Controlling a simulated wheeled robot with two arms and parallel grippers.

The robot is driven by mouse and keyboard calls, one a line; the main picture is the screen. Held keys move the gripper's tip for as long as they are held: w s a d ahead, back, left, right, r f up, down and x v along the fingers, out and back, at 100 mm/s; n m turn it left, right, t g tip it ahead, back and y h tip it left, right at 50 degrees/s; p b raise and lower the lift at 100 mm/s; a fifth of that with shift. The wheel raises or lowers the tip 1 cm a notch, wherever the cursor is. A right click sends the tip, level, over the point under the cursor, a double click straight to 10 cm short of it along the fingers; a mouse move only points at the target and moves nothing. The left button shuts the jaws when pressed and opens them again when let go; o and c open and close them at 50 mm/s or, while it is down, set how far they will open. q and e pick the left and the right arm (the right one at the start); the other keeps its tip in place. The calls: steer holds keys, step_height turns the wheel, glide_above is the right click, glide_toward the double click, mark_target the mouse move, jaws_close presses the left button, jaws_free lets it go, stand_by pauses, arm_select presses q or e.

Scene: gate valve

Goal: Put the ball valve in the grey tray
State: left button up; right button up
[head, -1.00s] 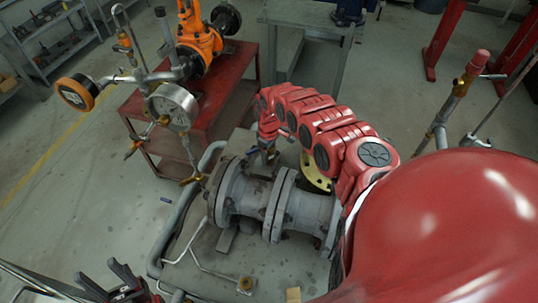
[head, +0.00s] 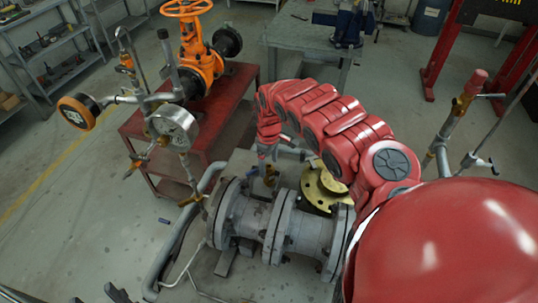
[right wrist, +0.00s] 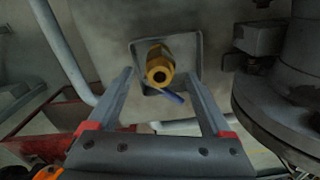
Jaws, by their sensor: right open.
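The ball valve is a small brass body (right wrist: 160,66) with a blue handle, in the middle of the right wrist view. In the head view a brass and blue bit of it (head: 270,178) shows below my right wrist. My right gripper (right wrist: 160,76) is open, with a finger on either side of the valve in the picture; I see no contact. A small grey square with a raised rim, seemingly the grey tray (right wrist: 137,85), shows around the valve; I cannot tell whether the valve rests in it. Only dark tips of my left gripper (head: 118,293) show at the bottom left.
A pressure gauge (head: 173,128) on pipework stands to the left. A red cart (head: 215,120) carries an orange valve (head: 200,65).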

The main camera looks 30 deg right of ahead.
steer(key=shift+r+p, duration=0.3)
steer(key=shift+r, duration=2.3)
